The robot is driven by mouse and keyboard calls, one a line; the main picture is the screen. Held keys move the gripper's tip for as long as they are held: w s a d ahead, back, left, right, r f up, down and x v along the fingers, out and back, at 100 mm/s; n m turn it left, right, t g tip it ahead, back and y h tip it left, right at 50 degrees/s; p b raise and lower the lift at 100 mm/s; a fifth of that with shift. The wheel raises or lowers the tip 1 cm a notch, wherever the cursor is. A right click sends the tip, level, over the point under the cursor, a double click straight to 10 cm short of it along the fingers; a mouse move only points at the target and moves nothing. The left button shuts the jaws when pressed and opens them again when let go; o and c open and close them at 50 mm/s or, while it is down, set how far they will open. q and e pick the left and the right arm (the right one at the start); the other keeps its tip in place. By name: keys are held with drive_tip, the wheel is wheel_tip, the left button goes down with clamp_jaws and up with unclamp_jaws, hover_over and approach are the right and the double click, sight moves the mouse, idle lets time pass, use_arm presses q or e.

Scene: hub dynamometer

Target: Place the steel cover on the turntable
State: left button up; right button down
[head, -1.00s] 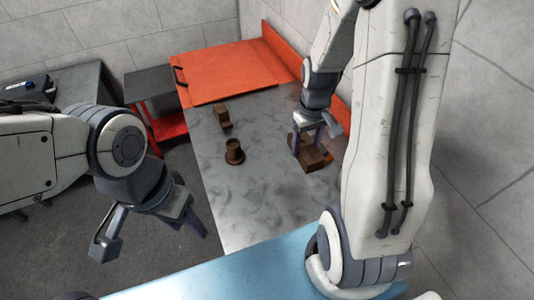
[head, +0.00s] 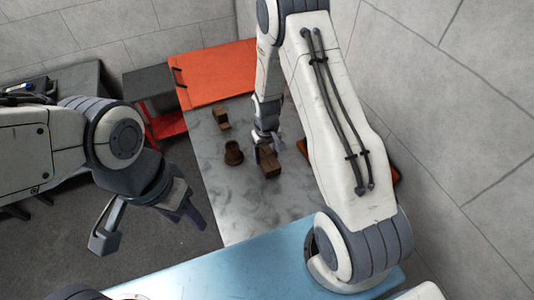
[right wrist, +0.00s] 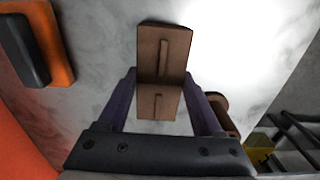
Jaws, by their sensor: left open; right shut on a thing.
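A brown angular block (head: 270,163) with a flat face and a raised bar is in my right gripper (head: 266,148). In the right wrist view, this block (right wrist: 162,55) sits between the two purple fingers, which are shut on it. A round brown spool-like piece (head: 233,153) stands upright on the grey table to its left; part of it shows beside the right finger in the wrist view (right wrist: 222,108). A smaller brown stepped block (head: 221,119) is farther back. I cannot tell which is the steel cover or the turntable. My left gripper (head: 150,228) is open and empty, left of the table.
The grey mottled tabletop (head: 240,205) is clear in front of the spool. An orange panel (head: 215,75) lies at the back. A blue surface (head: 230,270) is nearest me. A dark block on an orange base (right wrist: 30,40) shows in the wrist view. My right arm hides the table's right side.

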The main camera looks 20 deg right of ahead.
drive_tip(key=shift+f, duration=0.25)
drive_tip(key=shift+f, duration=0.15)
drive_tip(key=shift+c, duration=0.2)
unclamp_jaws()
